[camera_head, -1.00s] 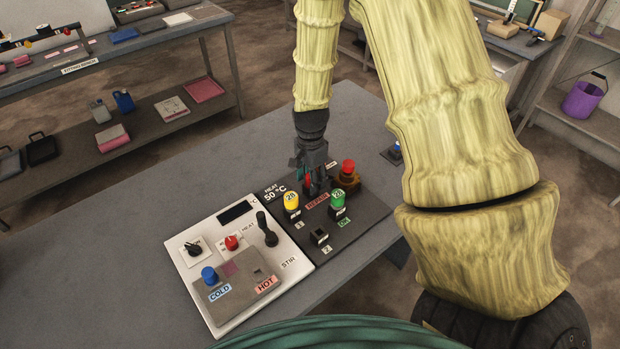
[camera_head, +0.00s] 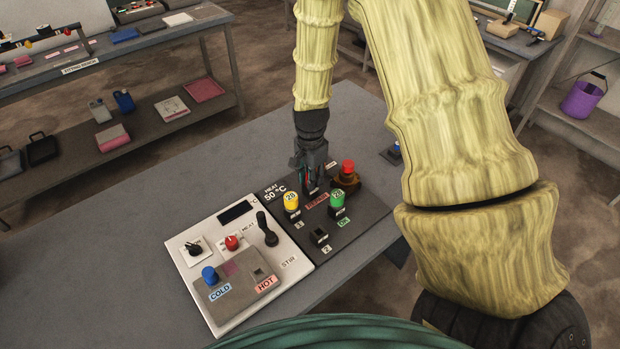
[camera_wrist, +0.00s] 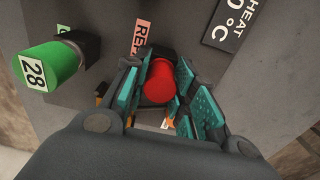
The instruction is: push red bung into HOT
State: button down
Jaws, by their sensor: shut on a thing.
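The red bung (camera_wrist: 158,84) shows in the wrist view between the teal pads of my gripper (camera_wrist: 160,92), which is shut on it. In the head view my gripper (camera_head: 312,188) points down at the dark panel beside the REPAIR label (camera_head: 317,200), and its fingers mostly hide the bung. The HOT label (camera_head: 266,284) is on the grey block of the white panel, with an empty square hole (camera_head: 258,273) just above it. A blue bung (camera_head: 209,274) stands above the COLD label (camera_head: 220,292).
On the dark panel, a yellow piece (camera_head: 291,200), a green piece (camera_head: 337,198) and a red-topped button (camera_head: 348,167) stand close to my gripper. A black lever (camera_head: 266,229) rises from the white panel (camera_head: 190,277). The table's left part is clear.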

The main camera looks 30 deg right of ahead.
jog(key=shift+r, duration=0.25)
jog(key=shift+r, duration=0.1)
jog(key=shift+r+p, duration=3.4)
jog(key=shift+r, duration=0.9)
